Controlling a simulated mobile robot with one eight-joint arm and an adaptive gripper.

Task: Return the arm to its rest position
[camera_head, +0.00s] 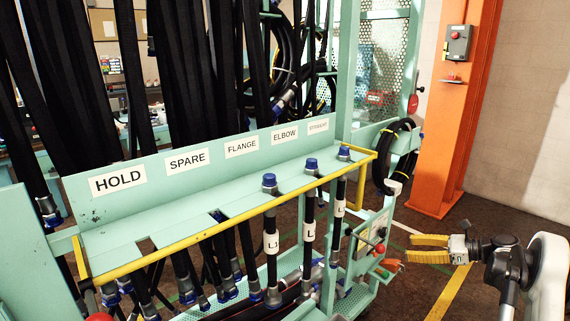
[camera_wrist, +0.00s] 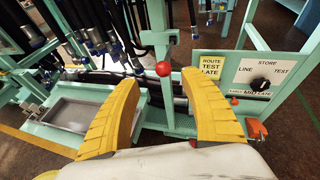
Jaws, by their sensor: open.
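My gripper (camera_head: 411,248) is at the lower right of the head view, with its yellow fingers pointing left. It is right of the rack's control panel (camera_head: 368,243) and apart from it. In the wrist view my gripper (camera_wrist: 161,82) has its two yellow fingers spread wide, with nothing held between them. A red ball knob (camera_wrist: 163,68) shows beyond the gap between the fingers. The panel with a black selector knob (camera_wrist: 261,84) is to the right of the fingers.
The green hose rack (camera_head: 140,233) has a yellow front rail (camera_head: 215,230) and labelled slots. Three blue-capped hoses (camera_head: 270,200) hang in it. An orange post (camera_head: 455,130) stands behind my gripper. A metal tray (camera_wrist: 70,113) lies at left in the wrist view. Floor around my gripper looks clear.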

